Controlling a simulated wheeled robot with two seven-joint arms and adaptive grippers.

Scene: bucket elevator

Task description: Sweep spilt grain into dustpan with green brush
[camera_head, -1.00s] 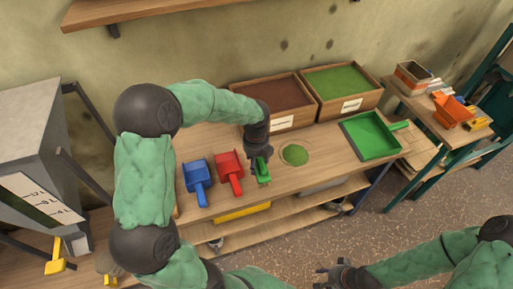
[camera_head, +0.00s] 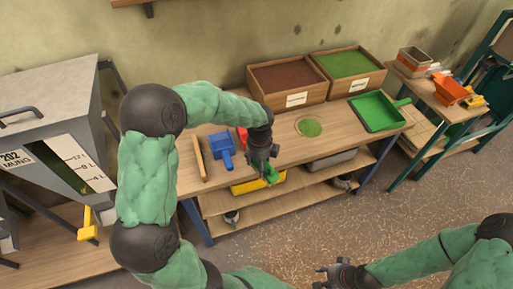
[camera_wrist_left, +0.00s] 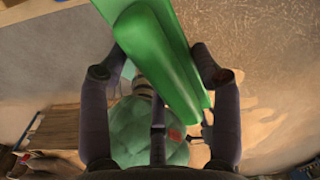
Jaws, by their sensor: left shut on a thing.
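A round patch of spilt green grain (camera_head: 308,127) lies on the wooden table. The green dustpan (camera_head: 378,111) lies on the table's right part, its handle towards the back right. My left gripper (camera_head: 265,165) is shut on the green brush (camera_head: 273,174), which appears at the table's front edge, to the left of and nearer than the grain. In the left wrist view the brush (camera_wrist_left: 160,55) slants between the fingers; its bristles cannot be made out. My right gripper (camera_head: 332,276) is open and empty over the floor, low in the picture.
A blue scoop (camera_head: 222,150), a partly hidden red scoop (camera_head: 242,136) and a wooden stick (camera_head: 199,157) lie left of my left gripper. Two crates (camera_head: 290,99) (camera_head: 341,86) stand behind the grain. A side table (camera_head: 458,110) with containers stands at right.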

